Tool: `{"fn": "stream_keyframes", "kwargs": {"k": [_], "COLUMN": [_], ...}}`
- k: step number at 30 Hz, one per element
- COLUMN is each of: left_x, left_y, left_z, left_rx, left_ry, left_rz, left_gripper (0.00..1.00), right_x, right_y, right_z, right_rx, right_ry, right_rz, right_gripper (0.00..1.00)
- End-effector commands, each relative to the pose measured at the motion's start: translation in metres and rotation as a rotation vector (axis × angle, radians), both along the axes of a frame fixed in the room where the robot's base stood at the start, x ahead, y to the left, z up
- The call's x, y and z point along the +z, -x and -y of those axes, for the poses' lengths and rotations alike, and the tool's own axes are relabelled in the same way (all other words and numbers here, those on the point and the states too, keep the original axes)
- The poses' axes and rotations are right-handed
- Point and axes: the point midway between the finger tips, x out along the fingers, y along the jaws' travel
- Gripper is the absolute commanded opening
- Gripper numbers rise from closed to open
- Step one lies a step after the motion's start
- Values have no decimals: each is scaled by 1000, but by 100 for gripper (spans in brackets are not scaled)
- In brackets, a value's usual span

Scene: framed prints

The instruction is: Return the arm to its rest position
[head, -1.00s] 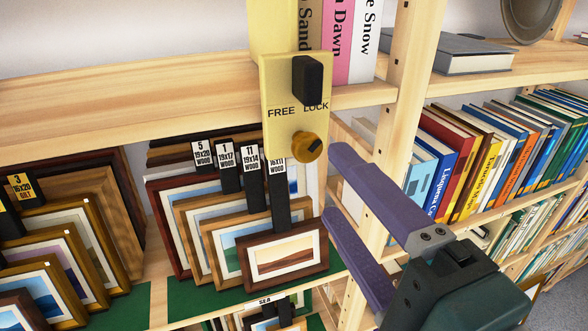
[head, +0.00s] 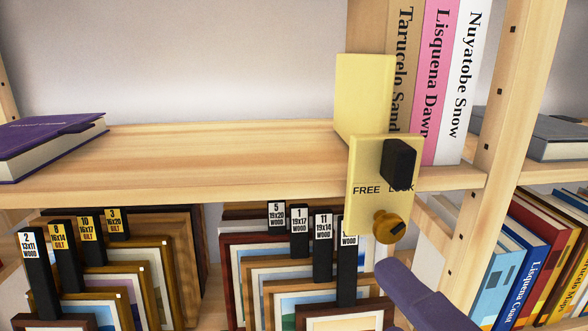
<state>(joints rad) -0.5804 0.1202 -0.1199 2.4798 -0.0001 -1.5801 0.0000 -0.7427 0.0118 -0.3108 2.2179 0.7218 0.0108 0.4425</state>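My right gripper (head: 412,294) reaches in at the bottom edge, right of centre. One purple finger shows clearly, and a sliver of the other lies at the lower edge, with a gap between them. Nothing shows between the fingers; the gripper body is out of frame. The fingertip is just below the brass knob (head: 389,227) of a yellow latch plate (head: 365,172), apart from it as far as I can tell. The plate's black slider (head: 398,160) is on the LOCK side. My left gripper is not in view.
A wooden shelf (head: 230,160) crosses the view, with a purple book (head: 50,140) and upright books (head: 440,85) on it. Below stand framed prints (head: 270,290) with black label tags. A wooden upright (head: 512,95) and more books (head: 535,265) are at right.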

Motion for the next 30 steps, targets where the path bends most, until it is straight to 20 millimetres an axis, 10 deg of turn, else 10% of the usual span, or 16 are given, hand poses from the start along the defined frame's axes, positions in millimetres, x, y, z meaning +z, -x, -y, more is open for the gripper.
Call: {"fn": "stream_keyframes", "kwargs": {"k": [6, 15, 30], "left_x": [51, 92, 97], "left_y": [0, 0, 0], "left_z": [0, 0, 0], "left_rx": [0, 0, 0], "left_ry": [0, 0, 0], "left_rz": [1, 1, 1], "left_gripper": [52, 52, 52], "right_x": [-1, -25, -23], "right_y": [20, 77, 98], "right_z": [-22, 68, 100], "right_rx": [418, 746, 802], "right_ry": [604, 1233, 1336], "right_rz": [-156, -591, -743], "right_gripper": [68, 68, 68]}}
